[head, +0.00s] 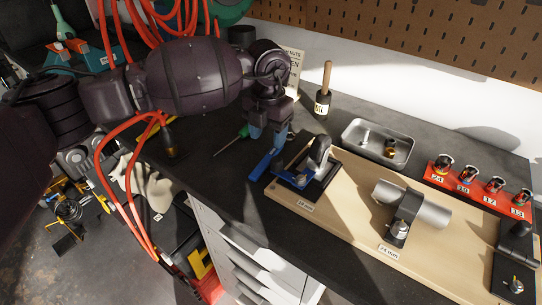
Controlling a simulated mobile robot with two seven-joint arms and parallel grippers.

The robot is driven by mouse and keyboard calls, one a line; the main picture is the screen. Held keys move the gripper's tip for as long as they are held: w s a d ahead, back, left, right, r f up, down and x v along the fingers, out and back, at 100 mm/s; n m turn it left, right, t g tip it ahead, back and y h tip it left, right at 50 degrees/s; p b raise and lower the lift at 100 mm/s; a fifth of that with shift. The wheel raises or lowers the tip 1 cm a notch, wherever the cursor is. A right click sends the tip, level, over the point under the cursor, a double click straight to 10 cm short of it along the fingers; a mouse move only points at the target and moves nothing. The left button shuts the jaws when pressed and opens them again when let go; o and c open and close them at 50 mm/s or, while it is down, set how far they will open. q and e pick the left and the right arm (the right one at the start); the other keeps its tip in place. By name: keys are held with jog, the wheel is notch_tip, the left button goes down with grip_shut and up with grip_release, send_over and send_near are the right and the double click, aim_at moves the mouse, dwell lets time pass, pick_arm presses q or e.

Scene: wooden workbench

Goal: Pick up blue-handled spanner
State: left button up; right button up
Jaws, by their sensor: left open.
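A blue handle (263,165), apparently that of the blue-handled spanner, lies on the dark bench top at the left edge of the wooden board. More blue shows on the board beside the black bracket (317,168); I cannot tell whether it is the same piece. My left gripper (268,137) points down just behind the blue handle, with its blue-tipped fingers apart. Nothing shows between the fingers, and the handle appears to be outside them. My right gripper is not in view.
The wooden board (345,205) carries a metal cylinder (425,208) in a clamp. A green-handled screwdriver (243,132) lies left of my gripper. Red hoses hang at left.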

aim_at(270, 154)
pick_arm(q)
jog(key=shift+d+f, duration=0.15)
jog(key=shift+f, duration=1.3)
jog(key=shift+d+f, duration=0.1)
jog(key=shift+f, duration=1.35)
jog(key=shift+s, duration=0.1)
jog(key=shift+c, duration=0.4)
jog(key=shift+r, duration=0.1)
grip_shut()
